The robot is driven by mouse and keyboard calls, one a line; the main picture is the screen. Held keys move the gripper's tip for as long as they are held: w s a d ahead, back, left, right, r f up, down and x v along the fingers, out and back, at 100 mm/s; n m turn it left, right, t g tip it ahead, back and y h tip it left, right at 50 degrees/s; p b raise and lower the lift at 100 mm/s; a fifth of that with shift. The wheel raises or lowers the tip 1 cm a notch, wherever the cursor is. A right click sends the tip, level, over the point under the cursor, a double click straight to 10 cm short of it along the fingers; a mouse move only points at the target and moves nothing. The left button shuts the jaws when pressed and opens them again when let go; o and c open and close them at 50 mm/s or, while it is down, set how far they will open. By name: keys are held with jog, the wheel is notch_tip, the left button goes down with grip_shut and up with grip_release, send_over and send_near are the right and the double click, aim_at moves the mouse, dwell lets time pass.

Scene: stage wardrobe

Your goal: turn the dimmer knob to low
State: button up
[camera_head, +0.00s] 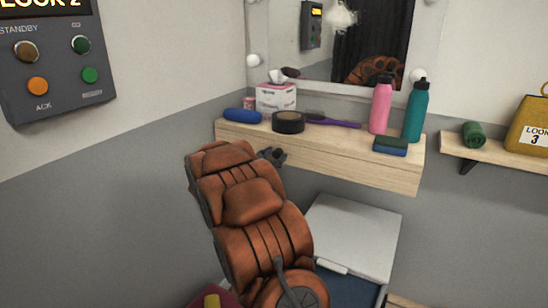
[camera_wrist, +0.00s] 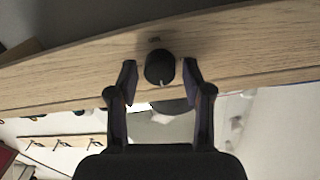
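The dimmer knob (camera_wrist: 159,66) is small, round and black, on the wooden face of the counter (camera_wrist: 60,72) in the wrist view. A short pale mark shows near its lower edge. My gripper (camera_wrist: 160,76) is open, with one finger on each side of the knob and a small gap at each side. In the head view my gripper (camera_head: 272,156) is at the left part of the counter's front (camera_head: 320,155). The knob is hidden there.
The counter holds a blue case (camera_head: 242,116), tissue box (camera_head: 276,97), black roll (camera_head: 288,122), purple brush (camera_head: 334,123), pink bottle (camera_head: 381,106) and teal bottle (camera_head: 415,112). A white-topped cabinet (camera_head: 355,232) stands below. A control panel (camera_head: 55,60) hangs at left.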

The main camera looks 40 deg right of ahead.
grip_shut()
jog(key=shift+f+m, duration=0.1)
jog(key=shift+m, duration=0.2)
jog(key=shift+f+m+b, duration=0.1)
jog(key=shift+m+b, duration=0.8)
jog(key=shift+b, duration=0.05)
jog(key=m+b, duration=0.4)
jog(key=m, duration=0.1)
jog(key=m+b, duration=0.4)
jog(key=shift+y, duration=0.3)
jog(key=m+b, duration=0.4)
jog(key=m, duration=0.1)
jog(key=shift+s+m+t+b, duration=0.1)
jog(key=shift+m+t+b, duration=0.2)
jog(key=shift+m+b, duration=0.1)
